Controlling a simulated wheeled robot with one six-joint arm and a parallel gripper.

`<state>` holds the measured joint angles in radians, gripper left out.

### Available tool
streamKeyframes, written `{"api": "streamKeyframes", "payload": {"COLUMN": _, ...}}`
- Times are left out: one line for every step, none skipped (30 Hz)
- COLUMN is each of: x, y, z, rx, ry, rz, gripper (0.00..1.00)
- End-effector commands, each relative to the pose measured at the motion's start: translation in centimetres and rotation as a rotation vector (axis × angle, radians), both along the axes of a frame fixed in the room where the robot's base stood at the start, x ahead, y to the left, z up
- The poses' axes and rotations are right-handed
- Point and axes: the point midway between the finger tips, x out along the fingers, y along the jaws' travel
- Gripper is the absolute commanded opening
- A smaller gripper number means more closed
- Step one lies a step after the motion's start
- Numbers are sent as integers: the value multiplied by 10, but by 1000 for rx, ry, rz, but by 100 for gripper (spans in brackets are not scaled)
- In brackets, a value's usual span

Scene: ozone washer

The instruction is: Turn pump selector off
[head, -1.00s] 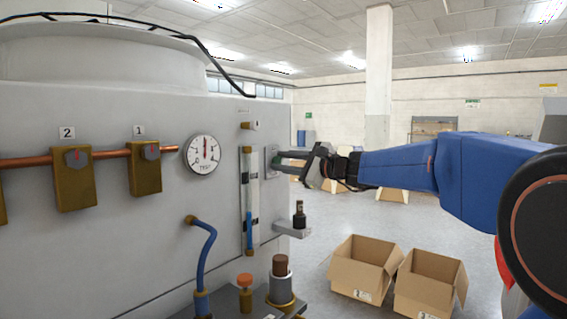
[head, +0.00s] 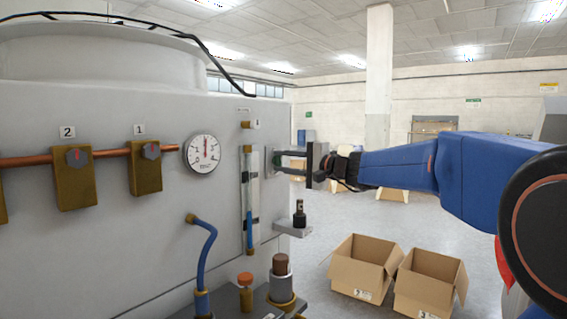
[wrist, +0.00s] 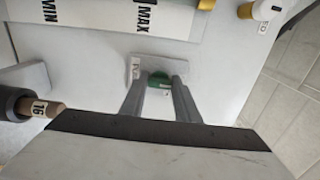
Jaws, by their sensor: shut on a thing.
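A sight tube (head: 249,200) stands just left of the selector. A bracket with a dark fitting (head: 299,214) juts out below. Two valves (head: 146,167) and a gauge (head: 202,154) are farther left.

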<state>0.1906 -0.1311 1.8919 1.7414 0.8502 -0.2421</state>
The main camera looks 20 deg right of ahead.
Motion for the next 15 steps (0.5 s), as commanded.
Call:
{"api": "streamKeyframes", "payload": {"x": 0, "y": 0, "z": -1, "rx": -8, "ry": -3, "rz": 1, "gripper": 6}}
{"api": "streamKeyframes", "payload": {"x": 0, "y": 0, "z": -1, "rx": -12, "ry": -7, "rz": 1, "gripper": 6}}
{"api": "streamKeyframes", "payload": {"x": 0, "y": 0, "z": -1, "rx": -16, "ry": -10, "rz": 1, "gripper": 6}}
{"api": "streamKeyframes", "payload": {"x": 0, "y": 0, "z": -1, "rx": -19, "ry": -12, "rz": 1, "gripper": 6}}
{"api": "streamKeyframes", "payload": {"x": 0, "y": 0, "z": -1, "rx": -20, "ry": -13, "rz": 1, "gripper": 6}}
{"api": "streamKeyframes", "payload": {"x": 0, "y": 0, "z": -2, "rx": -22, "ry": -14, "rz": 1, "gripper": 6}}
{"api": "streamKeyframes", "payload": {"x": 0, "y": 0, "z": -2, "rx": -24, "ry": -15, "rz": 1, "gripper": 6}}
{"api": "streamKeyframes", "payload": {"x": 0, "y": 0, "z": -2, "rx": -24, "ry": -15, "rz": 1, "gripper": 6}}
{"api": "streamKeyframes", "payload": {"x": 0, "y": 0, "z": -2, "rx": -24, "ry": -16, "rz": 1, "gripper": 6}}
{"api": "streamKeyframes", "payload": {"x": 0, "y": 0, "z": -2, "rx": -24, "ry": -16, "rz": 1, "gripper": 6}}
{"api": "streamKeyframes", "payload": {"x": 0, "y": 0, "z": -2, "rx": -24, "ry": -16, "rz": 1, "gripper": 6}}
{"api": "streamKeyframes", "payload": {"x": 0, "y": 0, "z": -2, "rx": -25, "ry": -15, "rz": 1, "gripper": 6}}
{"api": "streamKeyframes", "payload": {"x": 0, "y": 0, "z": -2, "rx": -24, "ry": -14, "rz": 1, "gripper": 6}}
{"api": "streamKeyframes", "payload": {"x": 0, "y": 0, "z": -2, "rx": -24, "ry": -14, "rz": 1, "gripper": 6}}
{"api": "streamKeyframes", "payload": {"x": 0, "y": 0, "z": -2, "rx": -24, "ry": -14, "rz": 1, "gripper": 6}}
